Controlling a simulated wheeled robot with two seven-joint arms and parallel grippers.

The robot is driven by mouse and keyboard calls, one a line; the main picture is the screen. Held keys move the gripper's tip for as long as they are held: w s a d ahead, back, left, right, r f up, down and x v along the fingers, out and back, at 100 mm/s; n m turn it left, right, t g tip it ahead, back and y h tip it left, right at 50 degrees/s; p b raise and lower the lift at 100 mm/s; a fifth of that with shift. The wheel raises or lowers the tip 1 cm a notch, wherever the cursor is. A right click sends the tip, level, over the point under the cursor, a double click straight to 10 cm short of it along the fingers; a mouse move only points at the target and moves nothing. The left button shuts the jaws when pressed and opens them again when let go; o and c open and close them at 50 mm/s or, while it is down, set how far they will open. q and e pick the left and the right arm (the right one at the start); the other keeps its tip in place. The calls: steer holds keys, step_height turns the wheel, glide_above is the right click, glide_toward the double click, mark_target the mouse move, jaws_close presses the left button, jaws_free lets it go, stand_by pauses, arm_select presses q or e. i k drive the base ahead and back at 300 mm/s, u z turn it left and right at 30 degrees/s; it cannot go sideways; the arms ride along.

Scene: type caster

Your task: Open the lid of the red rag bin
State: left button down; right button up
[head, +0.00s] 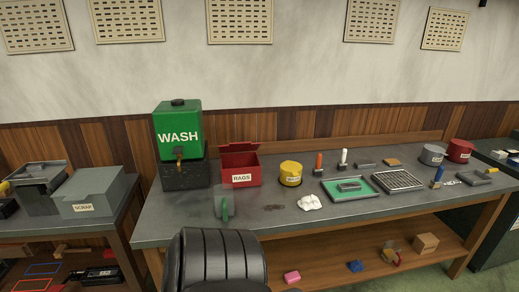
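The red rag bin (241,179), with a white RAGS label on its front, stands on the grey bench top just right of the green WASH tank. Its red lid (239,148) shows as a raised panel along the bin's back edge, and the dark red inside is partly visible below it. The lid looks open; its exact angle is hard to tell at this size. Neither my left nor my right gripper is in view, and nothing touches the bin.
The green WASH tank (178,129) stands close on the bin's left, a yellow tin (290,172) on its right. A black padded shape (218,262) blocks the bench's front edge.

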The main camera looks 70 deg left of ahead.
mark_target(235, 147)
steer(key=i, duration=1.2)
steer(key=u, duration=1.45)
